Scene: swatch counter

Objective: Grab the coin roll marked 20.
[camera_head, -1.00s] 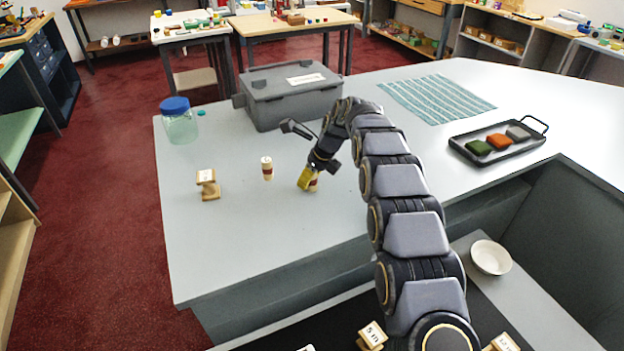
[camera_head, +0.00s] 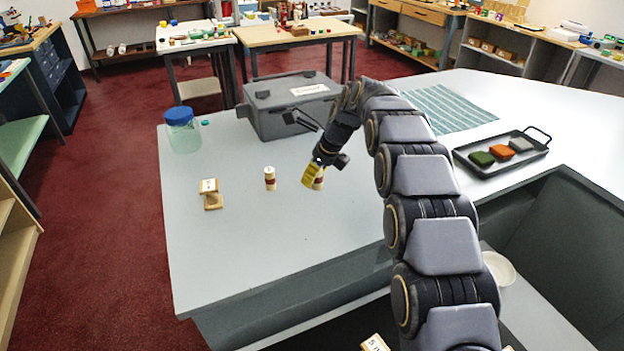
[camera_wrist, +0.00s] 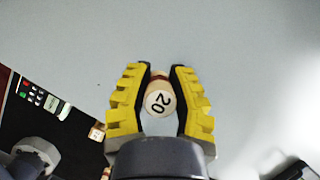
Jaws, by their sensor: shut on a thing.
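The coin roll marked 20 (camera_wrist: 159,101) is between the two yellow fingers of my gripper (camera_wrist: 160,108) in the wrist view.
A blue-lidded jar (camera_head: 182,131) and a grey lidded box (camera_head: 290,105) are behind. A black tray with coloured swatches (camera_head: 500,152) and a striped cloth (camera_head: 445,108) lie right. The counter's front left is clear.

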